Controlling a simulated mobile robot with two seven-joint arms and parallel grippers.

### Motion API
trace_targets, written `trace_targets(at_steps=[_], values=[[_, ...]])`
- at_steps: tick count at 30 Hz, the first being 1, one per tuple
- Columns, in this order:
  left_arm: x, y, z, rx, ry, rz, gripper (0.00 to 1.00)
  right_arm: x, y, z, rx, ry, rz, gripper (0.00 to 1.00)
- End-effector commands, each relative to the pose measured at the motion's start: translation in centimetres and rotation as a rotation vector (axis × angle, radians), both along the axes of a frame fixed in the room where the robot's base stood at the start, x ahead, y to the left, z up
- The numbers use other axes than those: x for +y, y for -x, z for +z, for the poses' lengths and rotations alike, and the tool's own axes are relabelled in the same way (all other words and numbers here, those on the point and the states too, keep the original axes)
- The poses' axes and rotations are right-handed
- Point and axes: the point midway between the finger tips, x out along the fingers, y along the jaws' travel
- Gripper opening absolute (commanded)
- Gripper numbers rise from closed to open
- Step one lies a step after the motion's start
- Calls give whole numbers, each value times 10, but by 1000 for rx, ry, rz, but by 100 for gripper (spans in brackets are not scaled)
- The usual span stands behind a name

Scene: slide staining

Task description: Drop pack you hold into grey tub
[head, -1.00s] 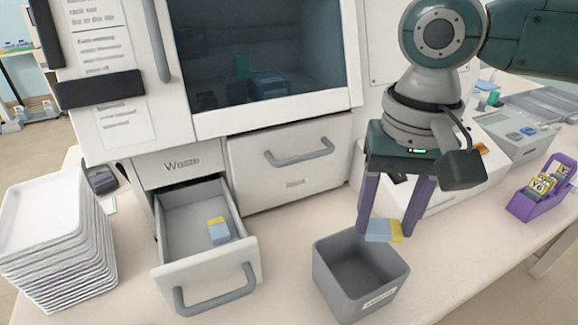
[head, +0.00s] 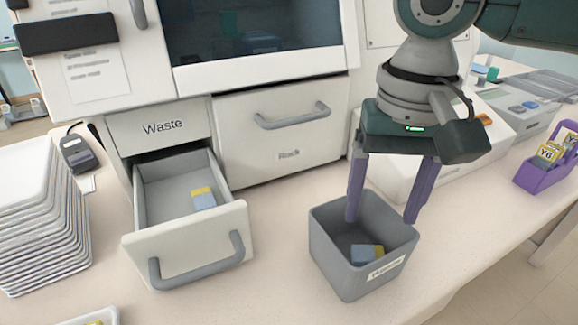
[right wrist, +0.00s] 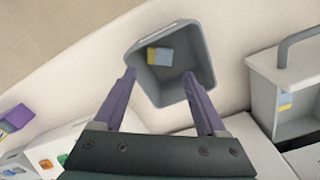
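The grey tub (head: 345,275) stands on the counter with a label on its front. A small blue pack with a yellow end (head: 366,254) lies on the tub's floor; the pack also shows inside the tub in the right wrist view (right wrist: 159,56). My right gripper (head: 382,218) is open and empty, its purple fingers spread at the tub's rim. In the right wrist view the right gripper's fingertips (right wrist: 157,75) are on either side of the tub. My left gripper is not in view.
An open drawer marked Waste (head: 190,242) holds another blue-yellow pack (head: 203,198). A stack of white trays (head: 42,220) stands at the left. A purple rack (head: 545,170) stands at the right. The counter between drawer and tub is clear.

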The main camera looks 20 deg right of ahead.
Motion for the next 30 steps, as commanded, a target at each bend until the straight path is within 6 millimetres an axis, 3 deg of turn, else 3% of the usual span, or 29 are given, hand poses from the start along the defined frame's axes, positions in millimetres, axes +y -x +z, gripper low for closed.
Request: trace_targets(at_steps=[4,14,24,30], values=[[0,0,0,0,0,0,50,0,0,0,0,0,0,91],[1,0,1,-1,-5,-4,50,0,0,6,0,-1,0,91],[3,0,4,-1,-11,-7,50,0,-1,70,-3,-2,0,91],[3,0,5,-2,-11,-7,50,0,0,95,-1,0,0,91]])
